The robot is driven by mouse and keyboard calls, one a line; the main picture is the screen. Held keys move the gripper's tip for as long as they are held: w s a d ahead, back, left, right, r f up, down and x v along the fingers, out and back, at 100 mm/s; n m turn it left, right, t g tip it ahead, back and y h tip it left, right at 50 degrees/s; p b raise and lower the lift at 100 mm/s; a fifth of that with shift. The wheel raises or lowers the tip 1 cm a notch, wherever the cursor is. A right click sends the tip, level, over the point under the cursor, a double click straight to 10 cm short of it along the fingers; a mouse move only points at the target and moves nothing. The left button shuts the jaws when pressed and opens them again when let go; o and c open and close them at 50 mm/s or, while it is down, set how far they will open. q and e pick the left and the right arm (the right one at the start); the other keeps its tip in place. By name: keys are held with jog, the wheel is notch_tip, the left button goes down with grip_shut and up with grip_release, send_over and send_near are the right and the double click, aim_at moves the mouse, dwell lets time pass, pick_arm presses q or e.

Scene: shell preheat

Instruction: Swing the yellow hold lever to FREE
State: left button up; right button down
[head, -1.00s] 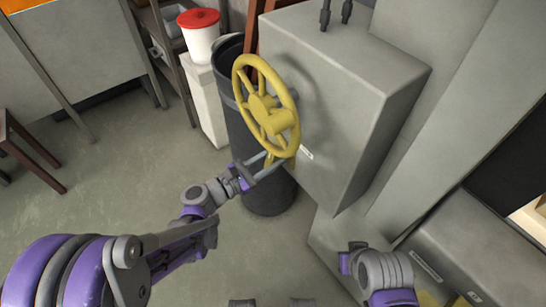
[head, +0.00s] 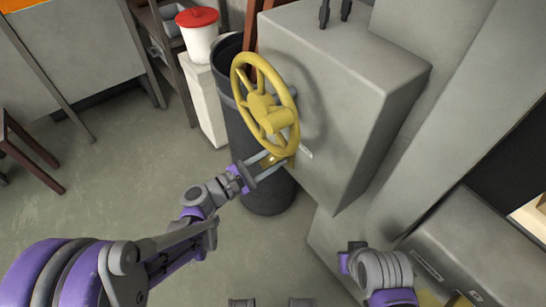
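A yellow handwheel (head: 277,122) stands out from the side of a grey cabinet. Just below it is a smaller yellow part, seemingly the hold lever (head: 268,160), partly hidden by the wheel and my gripper. My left gripper (head: 276,160) reaches up from the lower left. Its two fingers are apart, one on each side of the yellow part; I cannot tell whether they touch it. My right gripper (head: 346,258) is low in front of the cabinet, away from the wheel; its fingers are not clear. A small pale label (head: 306,152) is beside the lever, unreadable.
The grey cabinet (head: 335,85) fills the space right of the wheel. A dark bin (head: 243,140) stands behind the wheel. A white bucket with a red lid (head: 199,40) is at the back. Open floor (head: 120,160) lies on the left.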

pick_arm(q)
jog(key=o, duration=0.3)
jog(key=v, duration=1.1)
jog(key=shift+d, duration=0.15)
